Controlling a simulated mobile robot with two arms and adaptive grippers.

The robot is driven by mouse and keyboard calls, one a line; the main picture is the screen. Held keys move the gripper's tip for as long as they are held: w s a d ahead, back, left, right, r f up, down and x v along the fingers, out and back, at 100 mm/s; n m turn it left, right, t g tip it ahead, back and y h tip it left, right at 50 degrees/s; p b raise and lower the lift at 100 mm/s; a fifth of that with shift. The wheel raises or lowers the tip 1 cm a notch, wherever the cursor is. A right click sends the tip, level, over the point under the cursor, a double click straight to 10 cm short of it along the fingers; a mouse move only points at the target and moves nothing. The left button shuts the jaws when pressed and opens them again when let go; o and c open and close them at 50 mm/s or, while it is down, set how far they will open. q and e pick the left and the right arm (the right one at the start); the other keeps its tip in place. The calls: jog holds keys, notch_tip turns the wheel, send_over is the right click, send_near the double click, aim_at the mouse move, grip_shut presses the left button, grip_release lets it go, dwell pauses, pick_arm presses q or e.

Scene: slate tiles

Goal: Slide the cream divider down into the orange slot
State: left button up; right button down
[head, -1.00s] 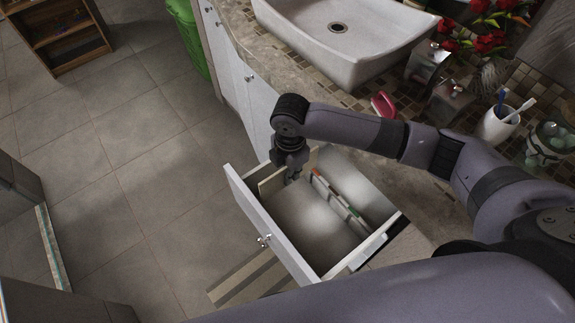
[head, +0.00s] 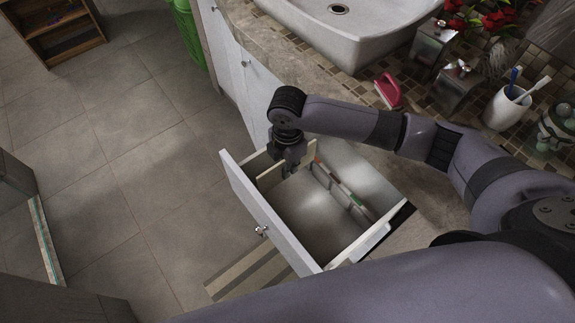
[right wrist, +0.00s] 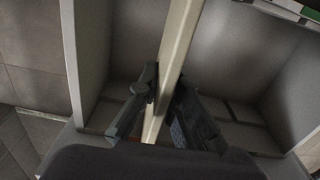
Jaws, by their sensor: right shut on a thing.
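The cream divider (head: 269,179) is a thin upright panel at the far left end of the open drawer (head: 246,191), running crosswise from the drawer front toward the back. My right gripper (head: 290,167) is shut on its upper edge near the middle. In the right wrist view the divider (right wrist: 178,45) runs between the two fingers (right wrist: 157,92). A slotted rail (head: 343,188) with small coloured marks lies along the drawer's back side. A small orange mark (head: 317,159) shows at its left end, close to the divider's back end. The divider's lower edge is hidden. My left gripper is out of view.
The drawer floor (head: 309,209) right of the divider is bare. Tiled floor lies open at left.

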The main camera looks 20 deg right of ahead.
jog(key=shift+f, duration=0.35)
jog(key=shift+f+b, duration=0.8)
jog(key=shift+f, duration=1.15)
jog(key=shift+f+b, duration=0.45)
jog(key=shift+f, duration=0.85)
jog(key=c, duration=1.7)
grip_release()
